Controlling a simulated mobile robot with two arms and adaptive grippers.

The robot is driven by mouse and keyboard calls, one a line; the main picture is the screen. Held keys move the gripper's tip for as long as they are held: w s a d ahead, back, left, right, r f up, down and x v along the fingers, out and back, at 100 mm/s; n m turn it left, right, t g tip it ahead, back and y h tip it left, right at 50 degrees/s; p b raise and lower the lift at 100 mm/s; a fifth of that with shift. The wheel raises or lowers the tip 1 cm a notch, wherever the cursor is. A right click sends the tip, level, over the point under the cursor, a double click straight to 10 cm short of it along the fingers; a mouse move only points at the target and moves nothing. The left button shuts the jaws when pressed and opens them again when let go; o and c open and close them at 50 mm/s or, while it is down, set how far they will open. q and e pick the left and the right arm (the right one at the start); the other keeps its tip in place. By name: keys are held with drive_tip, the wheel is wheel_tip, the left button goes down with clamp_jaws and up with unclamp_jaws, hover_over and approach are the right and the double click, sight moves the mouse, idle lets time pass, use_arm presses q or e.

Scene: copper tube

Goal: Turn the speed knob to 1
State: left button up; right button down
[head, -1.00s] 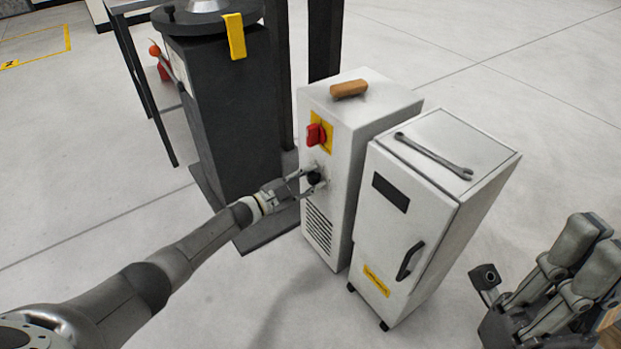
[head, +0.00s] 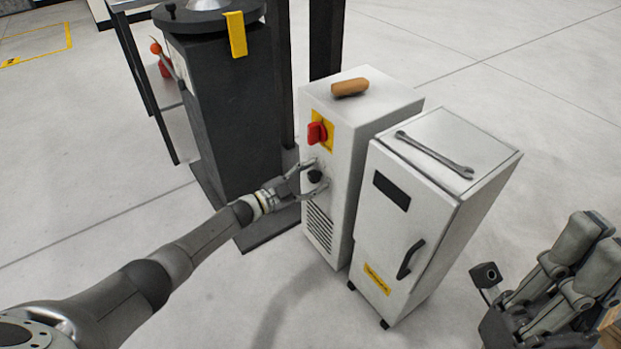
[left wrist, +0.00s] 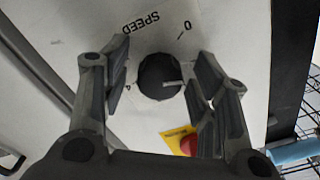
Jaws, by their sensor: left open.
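The speed knob (head: 314,176) is a small black round knob on the front of the white cabinet (head: 343,200), below a red switch. In the left wrist view the knob (left wrist: 158,77) has a light pointer line towards the right of the picture. The word "SPEED" and a "0" are printed beside it; no "1" is readable. My left gripper (head: 312,178) is open, with its fingers on either side of the knob. In the left wrist view a gap shows between the knob and each finger of my left gripper (left wrist: 158,82).
The red switch (head: 317,132) on its yellow plate is just above the knob. A brown handle-like object (head: 350,87) lies on the cabinet top. A second white cabinet (head: 400,250) with a wrench (head: 434,156) on top stands close on the right. A dark machine column (head: 235,130) stands behind left.

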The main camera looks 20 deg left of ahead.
use_arm(q)
drive_tip(key=v, duration=1.2)
idle(0.3)
